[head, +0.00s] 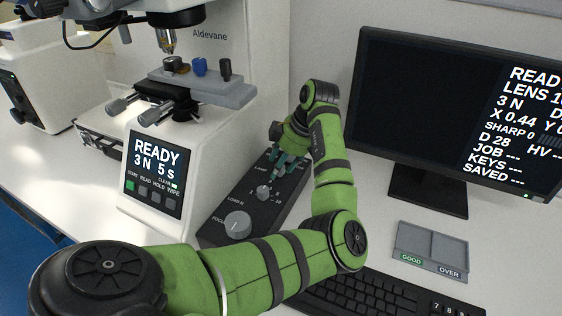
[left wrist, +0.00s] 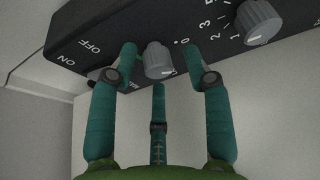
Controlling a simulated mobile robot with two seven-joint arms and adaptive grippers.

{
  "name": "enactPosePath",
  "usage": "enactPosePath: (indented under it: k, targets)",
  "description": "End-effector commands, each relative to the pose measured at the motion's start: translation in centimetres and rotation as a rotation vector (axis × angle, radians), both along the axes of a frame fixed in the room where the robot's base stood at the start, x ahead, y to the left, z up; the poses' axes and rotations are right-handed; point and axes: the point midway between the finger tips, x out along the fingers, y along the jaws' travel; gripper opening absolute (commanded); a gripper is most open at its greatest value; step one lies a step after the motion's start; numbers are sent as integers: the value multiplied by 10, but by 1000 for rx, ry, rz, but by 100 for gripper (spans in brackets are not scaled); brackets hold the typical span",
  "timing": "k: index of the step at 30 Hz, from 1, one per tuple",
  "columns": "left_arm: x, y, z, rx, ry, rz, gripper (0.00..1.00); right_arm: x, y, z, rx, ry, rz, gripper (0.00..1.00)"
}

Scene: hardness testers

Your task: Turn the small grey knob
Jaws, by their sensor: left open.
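A black control box (head: 217,230) lies on the table beside the white tester. It carries a large pale focus knob (head: 237,224) and a small grey knob with a printed scale (head: 263,191). My left gripper (head: 283,168) is over the box's far part, beyond that scaled knob. In the left wrist view, my open gripper (left wrist: 160,68) has a grey knob (left wrist: 157,60) between its teal fingertips; whether they touch it is unclear. The head view hides this knob behind the fingers. A grey knob with numbers (left wrist: 258,20) is to its right. My right gripper is out of view.
The tester's display (head: 157,170) reads READY, 3 N, 5 s. A monitor (head: 440,120) stands at right behind a keyboard (head: 365,298). A grey tray (head: 430,247) marked GOOD and OVER lies on the white table. My left forearm crosses the foreground.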

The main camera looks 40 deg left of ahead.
Motion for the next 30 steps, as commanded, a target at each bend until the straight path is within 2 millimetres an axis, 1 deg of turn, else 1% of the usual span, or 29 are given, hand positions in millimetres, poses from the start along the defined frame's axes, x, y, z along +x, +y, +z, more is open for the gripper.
enactPosePath:
  k: [8, 9, 11, 12, 13, 19, 24, 30]
  targets:
    - [0, 1, -3, 0, 0, 1, 49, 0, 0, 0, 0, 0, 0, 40]
    - [0, 1, -3, 0, 0, 1, 41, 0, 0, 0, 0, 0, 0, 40]
    - [0, 1, -3, 0, 0, 1, 17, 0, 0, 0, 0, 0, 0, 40]
    - [0, 1, -3, 0, 0, 1, 1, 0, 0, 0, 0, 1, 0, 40]
    - [-1, 2, -3, 0, -1, 2, 0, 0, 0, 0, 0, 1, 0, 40]
    - [-1, 3, -1, 2, 2, 16, 0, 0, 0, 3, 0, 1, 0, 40]
    - [-1, 4, 3, 4, 5, 126, 0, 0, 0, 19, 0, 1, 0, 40]
    - [-1, 5, 0, 7, 3, 217, 0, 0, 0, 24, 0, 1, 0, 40]
